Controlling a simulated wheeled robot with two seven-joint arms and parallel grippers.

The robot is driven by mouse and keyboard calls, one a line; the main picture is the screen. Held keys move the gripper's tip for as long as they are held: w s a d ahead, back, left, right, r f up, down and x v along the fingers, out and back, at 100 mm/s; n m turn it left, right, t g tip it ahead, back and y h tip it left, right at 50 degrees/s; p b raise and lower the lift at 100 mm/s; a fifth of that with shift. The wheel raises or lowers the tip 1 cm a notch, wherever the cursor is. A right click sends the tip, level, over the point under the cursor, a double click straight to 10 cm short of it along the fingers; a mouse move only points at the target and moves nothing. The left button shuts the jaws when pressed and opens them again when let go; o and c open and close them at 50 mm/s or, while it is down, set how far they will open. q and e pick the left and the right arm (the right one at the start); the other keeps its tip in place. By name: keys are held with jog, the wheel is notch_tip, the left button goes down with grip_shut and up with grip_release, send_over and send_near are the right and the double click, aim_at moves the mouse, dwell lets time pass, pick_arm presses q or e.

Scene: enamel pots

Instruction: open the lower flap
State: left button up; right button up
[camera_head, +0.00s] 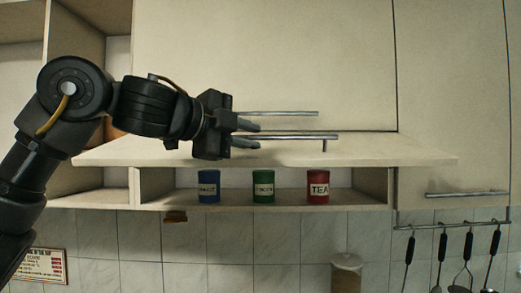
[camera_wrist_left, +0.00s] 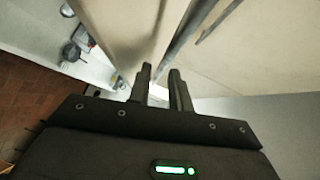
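The lower flap (camera_head: 150,151) is swung up and out from the cabinet, its panel tilted towards me, with the compartment under it exposed. Its metal handle (camera_head: 300,137) runs along the panel. My left gripper (camera_head: 252,134) is at the left part of this handle. Its two fingers are apart in the left wrist view (camera_wrist_left: 161,69), and a metal bar (camera_wrist_left: 182,42) runs down to the gap between them. I cannot tell whether the fingers touch it. My right gripper is not in view.
Blue (camera_head: 209,186), green (camera_head: 263,187) and red (camera_head: 318,187) cans stand in the compartment. An upper flap (camera_head: 270,50) with its own handle (camera_head: 285,113) is just above. A door handle (camera_head: 465,194) and hanging utensils (camera_head: 467,262) are at right.

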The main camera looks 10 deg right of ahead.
pick_arm(q)
jog(key=b+v, duration=0.2)
jog(key=v, duration=0.5)
jog(key=shift+b, duration=0.35)
jog(key=shift+c, duration=0.4)
